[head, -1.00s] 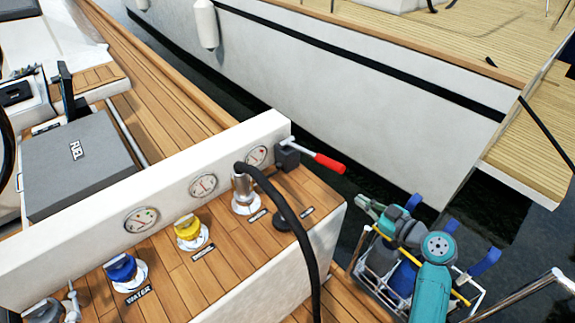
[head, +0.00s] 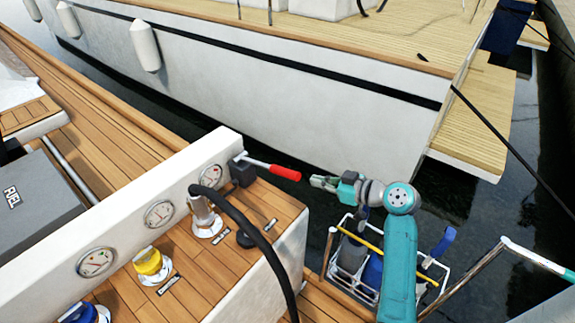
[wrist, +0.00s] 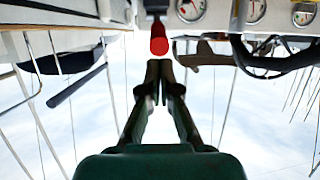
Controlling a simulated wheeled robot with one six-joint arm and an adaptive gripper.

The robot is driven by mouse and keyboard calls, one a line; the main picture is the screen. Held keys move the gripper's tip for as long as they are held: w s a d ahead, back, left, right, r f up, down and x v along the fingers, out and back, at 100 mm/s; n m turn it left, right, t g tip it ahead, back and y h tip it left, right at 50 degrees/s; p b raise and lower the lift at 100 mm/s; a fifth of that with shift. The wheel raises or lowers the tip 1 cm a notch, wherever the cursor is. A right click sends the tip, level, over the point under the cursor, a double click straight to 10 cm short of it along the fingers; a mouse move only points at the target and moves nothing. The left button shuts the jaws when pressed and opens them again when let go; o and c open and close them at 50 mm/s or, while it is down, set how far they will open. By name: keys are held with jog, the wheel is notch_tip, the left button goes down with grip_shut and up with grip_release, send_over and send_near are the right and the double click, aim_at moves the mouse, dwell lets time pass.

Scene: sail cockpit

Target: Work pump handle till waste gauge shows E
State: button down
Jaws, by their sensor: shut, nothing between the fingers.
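The red pump handle (head: 285,172) sticks out to the right on a metal rod from a dark pump block (head: 243,170) at the end of the white panel. My gripper (head: 318,182) is just right of the handle's tip, shut and empty, apart from it. In the wrist view the red handle (wrist: 159,40) is just beyond my closed fingertips (wrist: 159,66). The gauge nearest the pump (head: 211,177), likely the waste gauge, is partly behind the hose fitting; its reading is too small to tell.
A black hose (head: 250,226) arches from the metal deck fitting (head: 204,215). A yellow cap (head: 149,262) and a blue cap (head: 82,314) stand along the teak ledge. A white wire rack (head: 375,270) with containers is below my arm. A white hull (head: 290,100) lies beyond open water.

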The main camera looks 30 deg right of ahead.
notch_tip(320, 180, up, 9)
jog(key=w+m+g, duration=0.1)
jog(key=w+m, duration=0.1)
jog(key=shift+w+d+f+m+g, duration=0.15)
jog(key=shift+w+d+m+g, duration=0.15)
jog(key=shift+d+g, duration=0.1)
jog(key=x, duration=1)
jog(key=shift+w+f, duration=0.1)
jog(key=shift+f, duration=0.1)
jog(key=shift+s+f, duration=0.25)
jog(key=shift+f, duration=0.35)
jog(key=shift+s+f, duration=0.3)
jog(key=shift+f, duration=0.3)
jog(key=shift+s+f, duration=0.15)
jog(key=shift+f, duration=0.5)
